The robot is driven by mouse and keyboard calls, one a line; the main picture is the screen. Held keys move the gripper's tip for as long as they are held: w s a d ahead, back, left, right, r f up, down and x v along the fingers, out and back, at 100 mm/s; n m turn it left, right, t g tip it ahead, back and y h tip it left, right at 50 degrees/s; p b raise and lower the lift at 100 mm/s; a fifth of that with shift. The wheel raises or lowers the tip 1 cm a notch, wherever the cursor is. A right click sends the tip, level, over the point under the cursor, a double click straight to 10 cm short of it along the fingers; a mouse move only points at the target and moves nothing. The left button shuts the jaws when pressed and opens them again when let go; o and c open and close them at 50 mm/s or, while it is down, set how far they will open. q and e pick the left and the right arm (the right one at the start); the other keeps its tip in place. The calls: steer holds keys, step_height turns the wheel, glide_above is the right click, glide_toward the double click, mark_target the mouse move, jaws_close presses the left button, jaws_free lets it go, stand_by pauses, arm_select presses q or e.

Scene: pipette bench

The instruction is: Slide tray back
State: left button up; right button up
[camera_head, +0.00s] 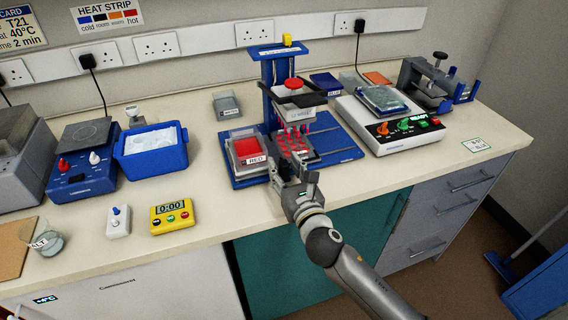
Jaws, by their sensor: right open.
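A pipette stand with a blue base (345,154) and a blue column stands in the middle of the bench. Its grey head (304,113) hangs over a tray (312,155) with red wells; red tips show between them. Thin rails run from the tray across the base to the right. My right gripper (291,168) is open at the tray's front edge, with the arm reaching in from the lower right. Its fingers overlap the front of the tray in the picture, and I cannot tell whether they touch it. My left gripper is out of view.
A red reservoir (248,149) labelled RED sits left of the tray. A blue ice tub (153,153), a yellow timer (172,216) and a small white switch box (118,221) stand further left. A white machine (398,133) stands right. The bench front right of my arm is clear.

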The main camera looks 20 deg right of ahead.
steer(key=shift+w, duration=0.5)
jaws_close()
steer(key=shift+d, duration=0.1)
